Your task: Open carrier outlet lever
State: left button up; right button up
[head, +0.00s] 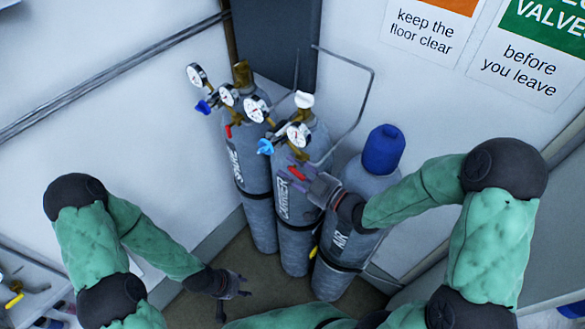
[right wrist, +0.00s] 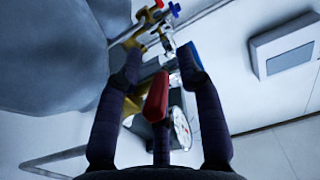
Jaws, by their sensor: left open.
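The carrier cylinder (head: 296,245), labelled CARRIER, stands upright in the middle of the row. Its regulator has round white gauges (head: 299,134) and a blue knob (head: 265,147). The red outlet lever (head: 296,172) hangs below the regulator; it also shows in the right wrist view (right wrist: 156,97). My right gripper (head: 305,181) is at the lever. My left gripper (head: 245,287) is open and empty, low above the floor.
The spare cylinder (head: 250,170), with its own red lever (head: 228,131), stands left of the carrier. The air cylinder (head: 340,262), with a blue cap (head: 383,150), stands at the right, under my right forearm. A bent grey pipe (head: 361,105) runs behind. A bench (head: 30,275) is at the lower left.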

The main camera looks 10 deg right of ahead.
grip_shut()
jog(key=g+h+p, duration=0.1)
jog(key=p, duration=0.1)
jog(key=shift+r+p, duration=0.3)
jog(key=shift+f+g+h+p, duration=0.1)
jog(key=shift+g+h+p, duration=0.2)
jog(key=shift+g+p, duration=0.25)
jog(key=shift+f, duration=0.25)
grip_release()
jog(key=shift+s, duration=0.1)
jog(key=shift+a, duration=0.1)
